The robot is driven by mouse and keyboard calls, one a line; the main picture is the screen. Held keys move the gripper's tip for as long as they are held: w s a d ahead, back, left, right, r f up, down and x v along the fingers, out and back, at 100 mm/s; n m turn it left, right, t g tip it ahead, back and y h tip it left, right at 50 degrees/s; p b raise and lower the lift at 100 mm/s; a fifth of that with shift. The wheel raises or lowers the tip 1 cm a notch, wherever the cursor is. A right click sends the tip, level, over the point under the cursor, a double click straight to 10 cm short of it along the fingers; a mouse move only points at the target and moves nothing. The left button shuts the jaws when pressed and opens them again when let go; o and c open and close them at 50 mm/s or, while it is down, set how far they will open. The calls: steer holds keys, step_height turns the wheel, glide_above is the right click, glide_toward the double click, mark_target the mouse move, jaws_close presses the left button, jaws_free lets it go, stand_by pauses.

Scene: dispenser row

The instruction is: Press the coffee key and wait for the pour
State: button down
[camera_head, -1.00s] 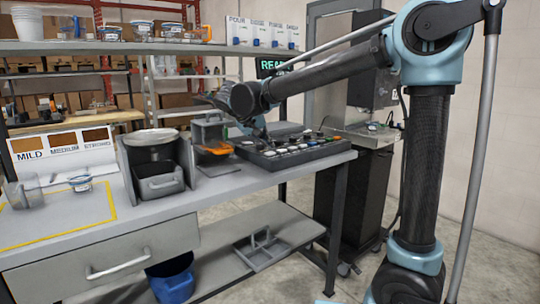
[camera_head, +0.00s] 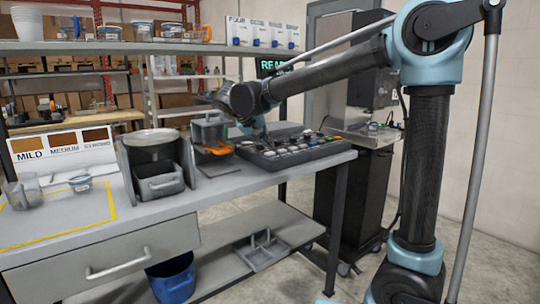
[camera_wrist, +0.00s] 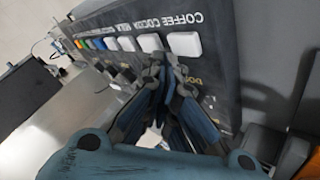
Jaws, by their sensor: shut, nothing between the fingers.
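The dark key panel (camera_head: 295,150) lies on the right end of the counter. In the wrist view its keys and lettering appear upside down. The white coffee key (camera_wrist: 184,44) is at the right end of the row, beside the white cocoa key (camera_wrist: 151,43). My gripper (camera_wrist: 167,64) is shut and empty, its fingertips at the near edges of these two keys. I cannot tell whether they touch or press the coffee key. In the head view my arm reaches over the panel, and the fingertips are hard to make out.
A dark sign (camera_head: 272,66) with green letters, partly hidden by my arm, is behind the panel. A grey holder with a bin (camera_head: 160,182) stands left of the panel.

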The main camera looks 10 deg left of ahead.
steer(key=shift+f, duration=0.1)
steer(key=shift+s+f, duration=0.1)
steer(key=shift+f, duration=0.2)
steer(key=shift+f, duration=0.45)
stand_by(0.9)
steer(key=shift+r, duration=0.9)
steer(key=shift+r, duration=2.5)
